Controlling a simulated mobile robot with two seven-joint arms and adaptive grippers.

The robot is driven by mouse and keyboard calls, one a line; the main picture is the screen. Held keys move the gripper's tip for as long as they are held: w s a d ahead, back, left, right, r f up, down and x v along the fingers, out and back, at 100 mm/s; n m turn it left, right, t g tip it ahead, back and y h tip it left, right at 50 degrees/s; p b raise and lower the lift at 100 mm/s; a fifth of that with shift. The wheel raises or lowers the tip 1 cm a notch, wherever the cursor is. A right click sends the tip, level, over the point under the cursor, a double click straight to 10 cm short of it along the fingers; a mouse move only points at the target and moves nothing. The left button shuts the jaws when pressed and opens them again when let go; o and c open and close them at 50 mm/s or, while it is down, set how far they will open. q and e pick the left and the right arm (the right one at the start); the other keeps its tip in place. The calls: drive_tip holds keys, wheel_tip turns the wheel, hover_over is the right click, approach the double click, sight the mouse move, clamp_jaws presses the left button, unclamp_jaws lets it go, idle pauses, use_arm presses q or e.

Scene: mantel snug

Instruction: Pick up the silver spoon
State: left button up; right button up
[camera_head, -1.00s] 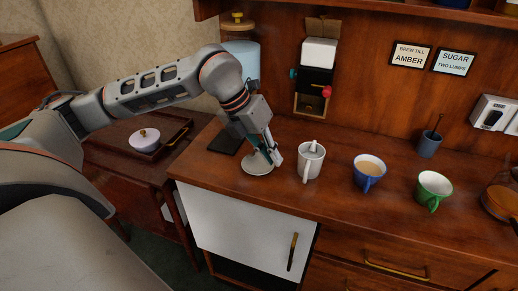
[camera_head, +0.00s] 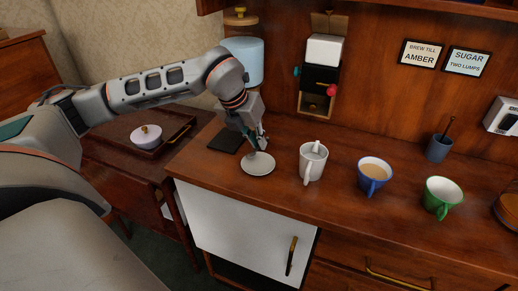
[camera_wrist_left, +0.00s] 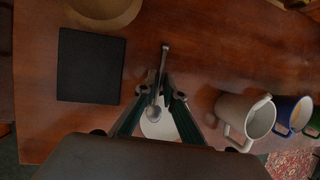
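The silver spoon (camera_wrist_left: 164,60) shows in the left wrist view, its handle pointing away and its bowl near the white saucer (camera_head: 257,164). The saucer also shows in the wrist view (camera_wrist_left: 158,128), partly covered by my fingers. My left gripper (camera_head: 262,146) is just behind the saucer, low over the counter. In the wrist view my left gripper (camera_wrist_left: 160,78) has its fingertips on either side of the spoon's handle, with a narrow gap visible. I cannot tell whether they touch it. In the head view the spoon cannot be made out. My right gripper is not in view.
A white mug (camera_head: 313,162) stands close right of the saucer, then a blue cup (camera_head: 373,181) and a green cup (camera_head: 441,199). A dark square mat (camera_head: 226,141) lies left. A blue canister (camera_head: 245,62) and a wall dispenser (camera_head: 320,78) stand behind.

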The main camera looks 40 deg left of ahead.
use_arm(q)
drive_tip(key=shift+w+f, duration=0.15)
drive_tip(key=shift+f, duration=0.15)
drive_tip(key=shift+r, duration=0.1)
clamp_jaws()
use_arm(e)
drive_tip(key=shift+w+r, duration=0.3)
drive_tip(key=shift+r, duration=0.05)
use_arm(q)
drive_tip(key=shift+r, duration=0.15)
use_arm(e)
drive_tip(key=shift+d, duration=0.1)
